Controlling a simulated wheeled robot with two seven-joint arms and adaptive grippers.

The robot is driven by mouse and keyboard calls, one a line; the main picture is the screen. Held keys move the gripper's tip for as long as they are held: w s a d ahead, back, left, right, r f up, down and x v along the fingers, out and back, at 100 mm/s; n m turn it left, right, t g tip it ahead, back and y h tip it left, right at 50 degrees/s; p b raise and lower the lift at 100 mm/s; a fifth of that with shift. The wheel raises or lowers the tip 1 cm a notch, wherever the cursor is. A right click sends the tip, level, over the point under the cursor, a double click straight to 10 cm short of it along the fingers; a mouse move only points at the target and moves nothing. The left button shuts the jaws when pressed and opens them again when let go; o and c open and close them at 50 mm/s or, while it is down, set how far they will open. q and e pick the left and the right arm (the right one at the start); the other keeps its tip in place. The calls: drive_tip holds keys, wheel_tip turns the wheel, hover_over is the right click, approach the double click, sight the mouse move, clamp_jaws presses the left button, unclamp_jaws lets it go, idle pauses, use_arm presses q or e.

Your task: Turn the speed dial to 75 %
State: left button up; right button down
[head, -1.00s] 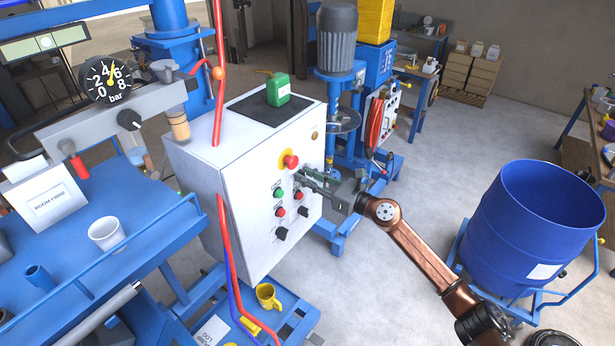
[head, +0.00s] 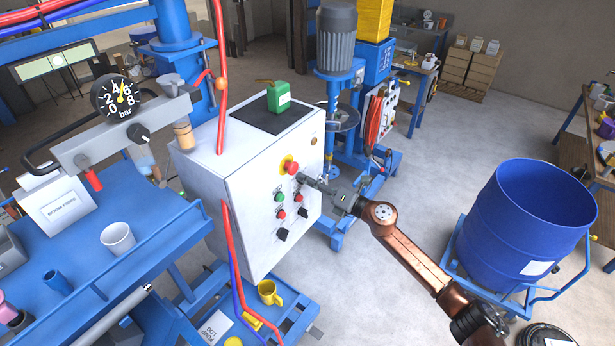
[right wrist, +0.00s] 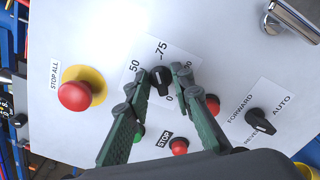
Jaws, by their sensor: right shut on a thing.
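The speed dial (right wrist: 160,73) is a small black knob on a white scale plate, in the upper middle of the right wrist view. The marks 50, 75 and 0 show around it. My right gripper (right wrist: 160,84) has a dark green finger on each side of the knob and is shut on it. The pointer's exact setting is hard to read between the fingertips. In the head view my right gripper (head: 308,181) reaches the front of the white control cabinet (head: 245,225) and hides the dial. My left gripper is not in view.
A red stop button (right wrist: 75,95) on a yellow base is left of the dial. A red button (right wrist: 179,146) and a black FORWARD/REVERSE selector (right wrist: 260,121) are close below and right.

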drive_tip(key=shift+w+d+m+p, duration=0.1)
drive_tip(key=shift+m+p, duration=0.75)
drive_tip(key=shift+m, duration=0.65)
drive_tip(key=c, duration=2)
unclamp_jaws()
drive_tip(key=shift+c, duration=0.2)
drive_tip(key=v, duration=1.2)
